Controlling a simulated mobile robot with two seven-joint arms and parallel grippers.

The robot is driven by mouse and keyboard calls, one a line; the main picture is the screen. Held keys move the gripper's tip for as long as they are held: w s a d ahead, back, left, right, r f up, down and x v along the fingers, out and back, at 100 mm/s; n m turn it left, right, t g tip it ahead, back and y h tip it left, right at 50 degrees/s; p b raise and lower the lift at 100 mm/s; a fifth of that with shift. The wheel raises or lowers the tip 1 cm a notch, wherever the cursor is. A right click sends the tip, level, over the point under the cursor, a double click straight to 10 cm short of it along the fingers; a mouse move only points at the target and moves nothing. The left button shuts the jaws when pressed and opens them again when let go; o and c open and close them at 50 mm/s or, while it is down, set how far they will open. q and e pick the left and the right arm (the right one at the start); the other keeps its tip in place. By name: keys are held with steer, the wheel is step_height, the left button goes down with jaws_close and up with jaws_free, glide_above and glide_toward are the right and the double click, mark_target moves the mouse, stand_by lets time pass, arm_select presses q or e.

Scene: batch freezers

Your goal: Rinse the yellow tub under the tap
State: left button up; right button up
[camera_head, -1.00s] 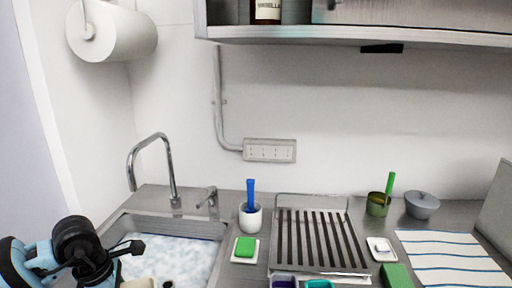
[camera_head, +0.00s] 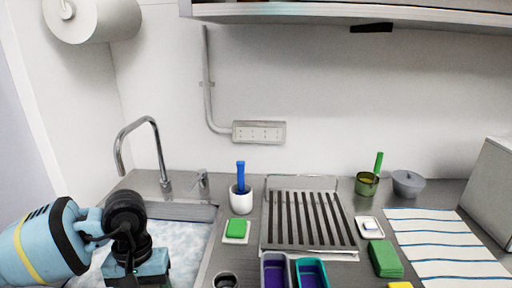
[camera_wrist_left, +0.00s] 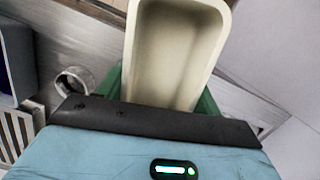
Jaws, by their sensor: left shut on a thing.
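A pale cream tub (camera_wrist_left: 178,50), the only tub near yellow in view, is in my left gripper (camera_wrist_left: 160,92) in the wrist view. I look into its open inside, which appears empty. The gripper's green fingers show beside the tub's near end and are shut on it. In the head view my left gripper (camera_head: 140,276) is over the sink (camera_head: 190,240) at the bottom edge, and the tub cannot be made out there. The sink holds pale, foamy-looking water. The tap (camera_head: 157,150) arches up behind the sink, with a lever (camera_head: 203,182) to its right. My right gripper is not in view.
Right of the sink are a white cup with a blue-handled brush (camera_head: 241,197), a green sponge (camera_head: 238,229) on a dish, and a slatted rack (camera_head: 305,220). Purple (camera_head: 275,272) and teal (camera_head: 310,273) tubs stand in front. A striped cloth (camera_head: 445,250) lies at right.

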arm_select(q)
steer(key=shift+s+d+m, duration=0.15)
steer(key=shift+m, duration=0.65)
steer(key=shift+r, duration=0.1)
steer(key=shift+w, duration=0.4)
steer(key=w+n+t, duration=0.1)
steer(key=w, duration=0.1)
steer(key=w+a+r+n+t, duration=0.1)
steer(key=w+n, duration=0.1)
steer(key=w+a+n+t, duration=0.1)
steer(key=w, duration=0.1)
steer(key=shift+w+a+r, duration=0.15)
steer(key=shift+w+r, duration=0.1)
steer(key=shift+w, duration=0.1)
steer(key=w+a+r+n+t+y, duration=0.1)
steer(key=w+a+r+n+t, duration=0.1)
steer(key=w+a+n, duration=0.2)
steer(key=shift+w+r+n+t+y, duration=0.2)
steer(key=shift+w+n+t+y, duration=0.25)
steer(key=shift+w, duration=0.8)
